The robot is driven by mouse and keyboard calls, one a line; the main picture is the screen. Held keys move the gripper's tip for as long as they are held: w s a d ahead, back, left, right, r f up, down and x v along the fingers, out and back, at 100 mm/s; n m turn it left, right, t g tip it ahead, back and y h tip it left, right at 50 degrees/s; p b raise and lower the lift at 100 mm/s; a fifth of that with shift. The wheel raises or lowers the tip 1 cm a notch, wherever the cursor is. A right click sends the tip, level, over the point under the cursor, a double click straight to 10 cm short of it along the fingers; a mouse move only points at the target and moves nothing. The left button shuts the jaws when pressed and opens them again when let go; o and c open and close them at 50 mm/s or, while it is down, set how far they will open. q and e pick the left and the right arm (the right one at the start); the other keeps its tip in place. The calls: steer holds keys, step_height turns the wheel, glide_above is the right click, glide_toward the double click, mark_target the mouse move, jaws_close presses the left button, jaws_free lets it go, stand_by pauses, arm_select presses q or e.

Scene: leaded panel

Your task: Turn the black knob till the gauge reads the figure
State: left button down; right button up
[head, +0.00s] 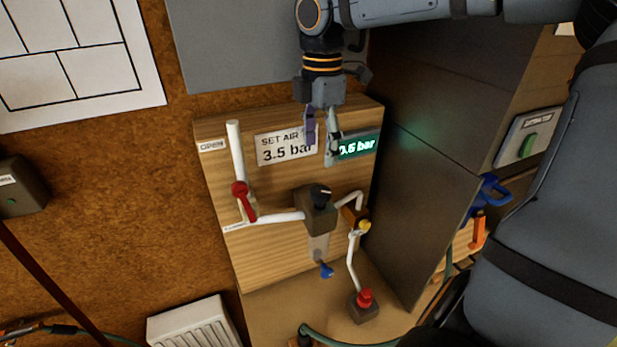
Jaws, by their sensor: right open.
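The black knob (321,194) sits on top of a dark regulator block (316,215) on a wooden panel (218,178). A sign (285,149) on the panel reads "SET AIR" and "3.5 bar". The gauge (358,146) is a lit green display; it appears to read 0.6 bar, with its left edge covered by my gripper. My right gripper (321,140) points down in front of the panel, above the knob and apart from it. Its fingers are open with nothing between them. My left gripper does not show.
A red-handled valve (242,194) on white pipe is left of the knob. A yellow fitting (364,226), a blue tap (326,270) and a red button (365,298) are lower. A dark cabinet wall (425,190) stands close on the right. A white radiator-like box (194,326) is at bottom left.

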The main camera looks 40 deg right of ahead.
mark_target(320, 191)
steer(key=s+f, duration=0.2)
steer(key=shift+s+a+f, duration=0.1)
steer(key=shift+s+f, duration=0.05)
steer(key=shift+s, duration=0.15)
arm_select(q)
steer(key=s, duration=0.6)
arm_select(e)
steer(key=shift+w+f, duration=0.2)
steer(key=shift+f, duration=0.8)
steer(key=f, duration=0.1)
steer(key=w+f, duration=0.2)
steer(key=shift+f, duration=0.4)
steer(key=shift+w+f+p, duration=0.15)
steer(key=shift+f+p, duration=0.2)
steer(key=shift+f, duration=0.6)
steer(key=shift+s+f, duration=0.1)
steer(key=shift+s, duration=0.45)
steer(key=shift+c, duration=0.3)
steer(key=shift+w, duration=0.1)
steer(key=shift+c, duration=1.3)
steer(key=shift+w, duration=0.1)
steer(key=shift+c, duration=1.2)
steer(key=c, duration=0.5)
steer(key=shift+c, duration=0.4)
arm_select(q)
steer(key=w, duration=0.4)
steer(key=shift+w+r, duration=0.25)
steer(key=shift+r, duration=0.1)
